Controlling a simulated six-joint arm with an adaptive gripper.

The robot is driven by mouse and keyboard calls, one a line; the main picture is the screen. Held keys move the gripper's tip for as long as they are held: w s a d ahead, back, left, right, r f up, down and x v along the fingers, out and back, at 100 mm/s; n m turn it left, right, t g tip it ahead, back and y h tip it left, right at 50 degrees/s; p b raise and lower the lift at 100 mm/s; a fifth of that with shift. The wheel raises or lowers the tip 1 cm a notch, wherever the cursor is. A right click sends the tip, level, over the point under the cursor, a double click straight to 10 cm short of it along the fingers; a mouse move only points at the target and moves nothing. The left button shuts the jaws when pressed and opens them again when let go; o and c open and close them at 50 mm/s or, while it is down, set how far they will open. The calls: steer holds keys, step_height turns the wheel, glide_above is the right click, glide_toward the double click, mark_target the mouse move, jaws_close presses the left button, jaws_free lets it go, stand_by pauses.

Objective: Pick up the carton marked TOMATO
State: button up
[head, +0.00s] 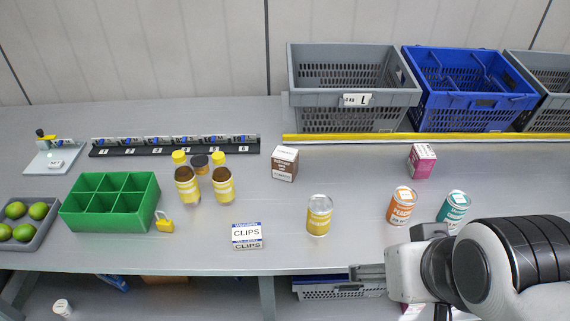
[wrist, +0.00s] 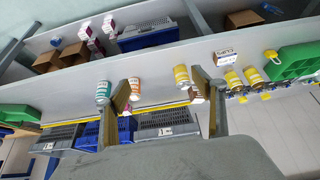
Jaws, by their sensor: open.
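Two small cartons stand on the grey table in the head view. One is brown and white (head: 284,163), left of centre; the other is magenta (head: 421,160), in front of the crates. Their print is too small to read surely, so I cannot tell which is marked TOMATO. In the wrist view the brown and white carton (wrist: 197,96) is partly hidden by a finger, and the magenta one is mostly hidden. My gripper (wrist: 164,80) is open and empty, its fingers spread wide, apart from both cartons. In the head view my arm is at the lower right, the fingertips not clear.
A CLIPS box (head: 247,236), brown bottles (head: 188,184) and a green divided bin (head: 110,205) are left. A grey crate (head: 300,98) and blue crate (head: 425,95) stand behind.

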steer(key=w+a+r+t+y, duration=0.1)
steer(key=w+a+r+t, duration=0.1)
steer(key=w+a, duration=0.5)
steer(key=w+a+r+t+y, duration=0.1)
steer(key=w+a+r+y, duration=0.15)
steer(key=w, duration=0.85)
steer(key=m+t+h, duration=0.4)
steer(key=t+h, duration=0.1)
steer(key=h, duration=0.4)
glide_above(281, 159)
steer(key=s, duration=0.2)
step_height(281, 159, down, 14)
steer(key=shift+a+f+m+h, duration=0.25)
steer(key=shift+a+f+m, duration=0.05)
steer(key=shift+f, duration=0.1)
steer(key=shift+f, duration=0.15)
steer(key=shift+f, duration=2.75)
